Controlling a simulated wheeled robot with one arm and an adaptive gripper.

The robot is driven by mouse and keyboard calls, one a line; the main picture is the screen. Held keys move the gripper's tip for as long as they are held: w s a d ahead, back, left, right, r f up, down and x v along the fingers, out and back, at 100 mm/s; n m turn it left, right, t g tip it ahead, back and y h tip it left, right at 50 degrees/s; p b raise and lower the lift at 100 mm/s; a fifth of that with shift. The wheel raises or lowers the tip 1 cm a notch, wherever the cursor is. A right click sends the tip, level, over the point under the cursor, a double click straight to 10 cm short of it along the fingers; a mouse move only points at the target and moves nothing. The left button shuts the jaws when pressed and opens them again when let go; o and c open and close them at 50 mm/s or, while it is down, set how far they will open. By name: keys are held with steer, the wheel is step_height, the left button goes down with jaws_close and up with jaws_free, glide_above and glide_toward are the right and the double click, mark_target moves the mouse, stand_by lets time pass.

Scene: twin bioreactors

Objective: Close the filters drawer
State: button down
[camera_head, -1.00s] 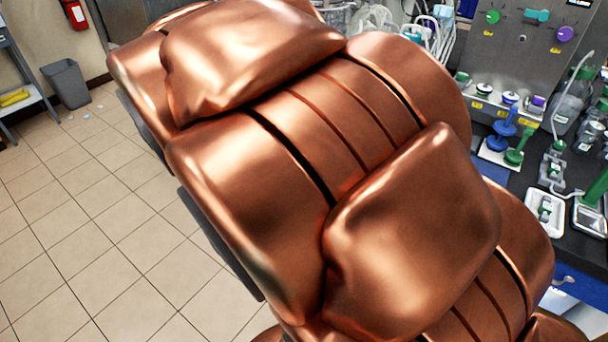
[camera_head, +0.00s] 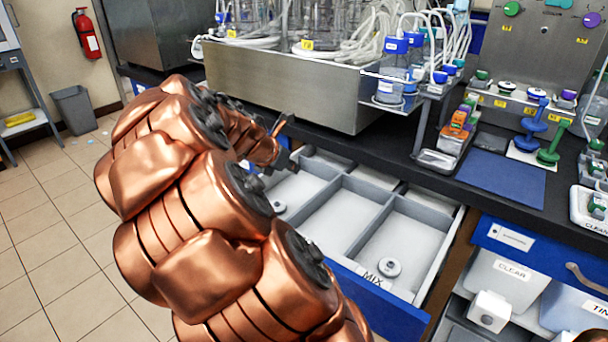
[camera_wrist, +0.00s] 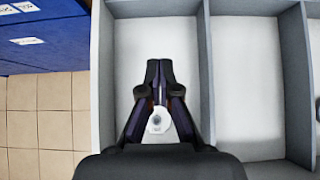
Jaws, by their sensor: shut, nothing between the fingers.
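An open drawer (camera_head: 452,225) with a blue front (camera_head: 395,315) sticks out below the dark counter. It has grey dividers and white compartments. A small white round piece (camera_head: 389,267) lies in its right compartment, near a label reading MIX. Whether this is the filters drawer, I cannot read; my arm hides part of its front. My gripper (camera_head: 292,163) is over the drawer's left rear part. In the wrist view the gripper (camera_wrist: 159,75) points down over one compartment, its fingertips together and empty. A white round piece (camera_wrist: 157,121) shows through the gap behind the fingertips.
A steel unit with bottles and tubing (camera_head: 290,85) stands on the counter above the drawer. A lower shelf with bins marked CLEAR (camera_head: 500,275) is at right. A blue mat (camera_head: 500,178) lies on the counter.

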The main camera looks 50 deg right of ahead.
mark_target(321, 172)
steer(key=b+x, duration=0.1)
steer(key=x, duration=0.9)
steer(key=shift+d+r+b, duration=0.2)
steer(key=shift+d+b, duration=0.1)
steer(key=shift+d, duration=1.4)
steer(key=shift+r, duration=0.15)
